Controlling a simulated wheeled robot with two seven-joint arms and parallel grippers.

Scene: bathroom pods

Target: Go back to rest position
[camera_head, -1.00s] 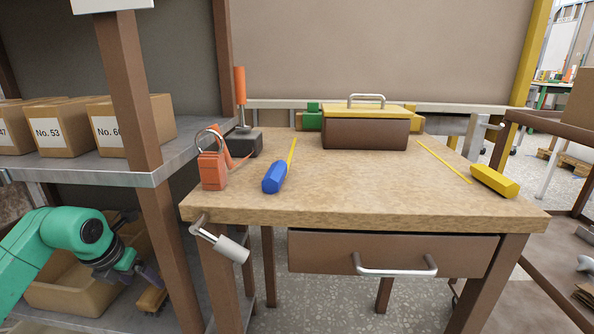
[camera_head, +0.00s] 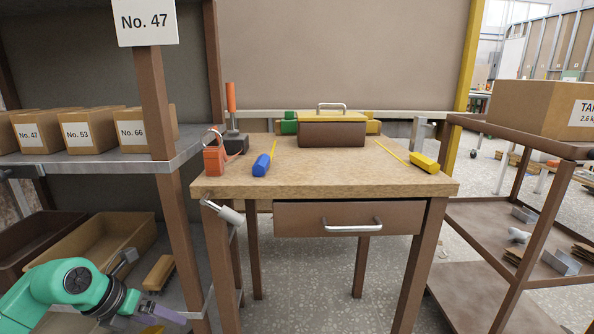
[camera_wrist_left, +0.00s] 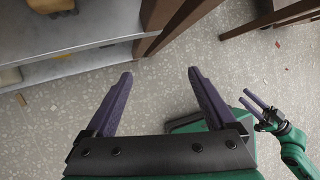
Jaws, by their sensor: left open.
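My left gripper (camera_head: 155,312) is at the bottom left of the head view, low in front of the shelf and away from the workbench. Its arm is green and its fingers are purple. In the left wrist view its two fingers (camera_wrist_left: 160,88) stand wide apart with only speckled floor between them. It is open and empty. Another green arm of mine with a small purple gripper (camera_wrist_left: 254,106) shows at the right of the left wrist view, over the floor.
A shelf with boxes (camera_head: 45,132) stands left, a cart (camera_head: 490,215) right. Bins (camera_head: 125,232) sit near my left gripper.

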